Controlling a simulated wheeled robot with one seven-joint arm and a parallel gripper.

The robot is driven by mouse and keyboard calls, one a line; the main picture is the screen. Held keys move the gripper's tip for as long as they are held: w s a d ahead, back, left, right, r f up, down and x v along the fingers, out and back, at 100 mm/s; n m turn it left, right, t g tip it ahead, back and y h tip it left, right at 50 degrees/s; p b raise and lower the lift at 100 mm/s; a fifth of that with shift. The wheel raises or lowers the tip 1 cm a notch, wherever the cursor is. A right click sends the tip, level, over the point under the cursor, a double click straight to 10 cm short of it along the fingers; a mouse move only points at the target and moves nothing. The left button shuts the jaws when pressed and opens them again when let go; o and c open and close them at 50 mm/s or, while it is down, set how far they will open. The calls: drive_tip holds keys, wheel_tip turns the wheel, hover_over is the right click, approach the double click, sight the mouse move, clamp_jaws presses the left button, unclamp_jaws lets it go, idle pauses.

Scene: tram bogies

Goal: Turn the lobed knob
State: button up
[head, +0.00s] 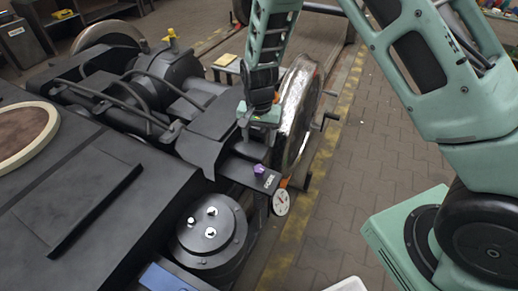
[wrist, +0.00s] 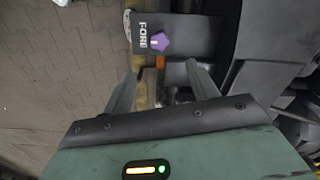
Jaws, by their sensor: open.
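The lobed knob (head: 259,170) is small and purple, on a dark box (head: 236,172) at the side of the bogie. In the wrist view the knob (wrist: 160,41) shows a pale mark and sits beside white lettering on the dark box (wrist: 185,37). My gripper (head: 243,125) is above and behind the knob in the head view, apart from it. In the wrist view my gripper (wrist: 160,75) has its two fingers spread, with nothing between them, and the knob lies just beyond the fingertips.
A round gauge (head: 281,202) hangs beside the box. A large wheel (head: 298,110) stands behind it, with a crank handle (head: 328,120) at its right. A dark cylinder (head: 211,235) with bright bolts is in front.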

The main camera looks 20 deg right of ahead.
drive_tip(key=shift+r, duration=1.75)
drive_tip(key=shift+a, duration=0.1)
drive_tip(key=s+a+r+n+y, duration=0.1)
drive_tip(key=s+a+r+n, duration=0.35)
drive_tip(key=s+r, duration=0.4)
drive_tip(key=s+a+r+n+y, duration=0.1)
drive_tip(key=s+a+r+n, duration=0.4)
drive_tip(key=s, duration=0.7)
drive_tip(key=s+d+r+n+h, duration=0.1)
drive_tip(key=s+d+r+n, duration=0.2)
drive_tip(key=s+n, duration=0.35)
wheel_tip(320, 180, up, 12)
drive_tip(key=s+m+p, duration=0.2)
drive_tip(key=p, duration=1)
drive_tip(key=shift+d, duration=0.2)
drive_tip(key=shift+f, duration=0.1)
